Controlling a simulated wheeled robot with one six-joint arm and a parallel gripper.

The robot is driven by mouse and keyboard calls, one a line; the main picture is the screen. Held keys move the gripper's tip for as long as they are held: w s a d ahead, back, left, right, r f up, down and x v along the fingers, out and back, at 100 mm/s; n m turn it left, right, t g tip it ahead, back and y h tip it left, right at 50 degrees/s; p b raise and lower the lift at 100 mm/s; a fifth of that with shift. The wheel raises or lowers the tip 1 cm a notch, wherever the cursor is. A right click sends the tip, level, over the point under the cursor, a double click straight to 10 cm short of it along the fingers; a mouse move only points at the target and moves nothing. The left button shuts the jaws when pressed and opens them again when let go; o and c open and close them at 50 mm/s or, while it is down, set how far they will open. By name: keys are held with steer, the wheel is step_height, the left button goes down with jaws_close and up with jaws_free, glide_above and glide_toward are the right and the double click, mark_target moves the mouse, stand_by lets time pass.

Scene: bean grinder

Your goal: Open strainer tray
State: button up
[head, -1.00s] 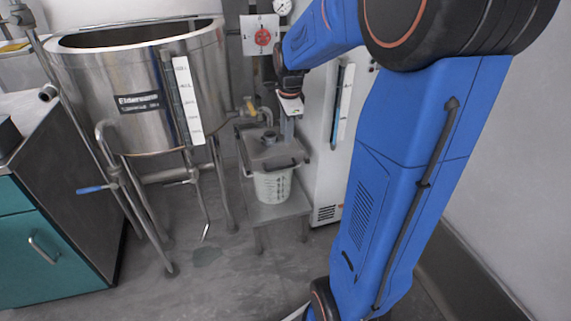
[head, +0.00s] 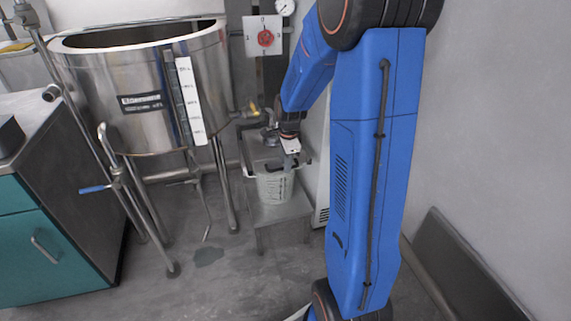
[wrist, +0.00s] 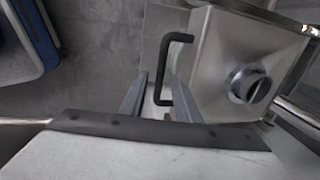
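The strainer tray is a metal box with a round spout on top (wrist: 205,105) and a black bar handle (wrist: 180,38) on its near side. In the head view the tray (head: 258,150) sits over a white bucket (head: 273,189), partly hidden by my gripper (head: 290,156). In the wrist view my gripper (wrist: 160,80) is open, with one finger on each side of the handle. A gap shows beside the handle, so the fingers do not look closed on it. The tray's inside is hidden.
A large steel kettle (head: 140,95) on legs stands left of the tray, with a pipe and yellow-handled valve between them. The bucket stands on a low metal stand (head: 285,212). A white cabinet (head: 322,180) is close on the right.

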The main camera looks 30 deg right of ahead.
steer(key=shift+f, duration=0.35)
steer(key=shift+c, duration=0.2)
jaws_close()
